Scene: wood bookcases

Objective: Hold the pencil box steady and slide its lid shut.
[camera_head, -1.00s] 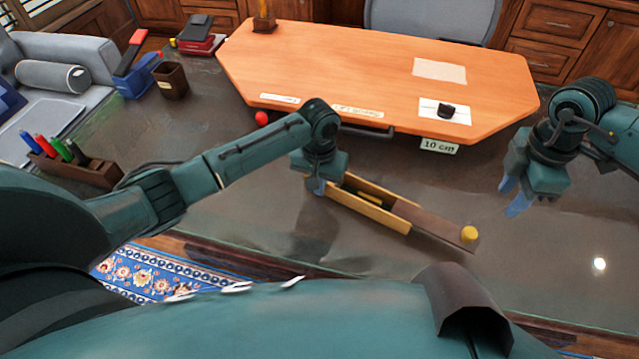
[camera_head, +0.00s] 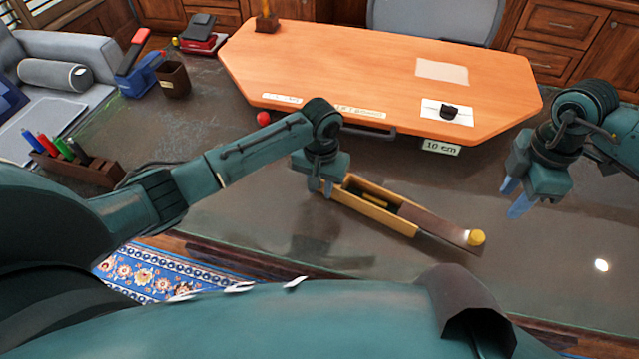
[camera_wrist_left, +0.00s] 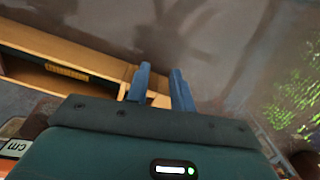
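The pencil box (camera_head: 372,208), a long pale-wood box, lies slanted on the dark desk, with its left part uncovered. Its dark brown lid (camera_head: 432,223) sticks out past the right end, with a yellow knob (camera_head: 477,237) at its tip. My left gripper (camera_head: 321,187) is at the box's left end. In the left wrist view, its blue fingers (camera_wrist_left: 161,85) stand apart, with the end of the box (camera_wrist_left: 105,68) seen between and beside them; contact cannot be told. My right gripper (camera_head: 514,198) is open and empty above the desk, right of the knob.
An orange desktop (camera_head: 350,65) lies behind, with a "10 cm" label (camera_head: 441,147) at its edge. A red ball (camera_head: 263,118) lies behind my left arm. A pen holder (camera_head: 88,168) stands at left. The dark desk right of the knob is clear.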

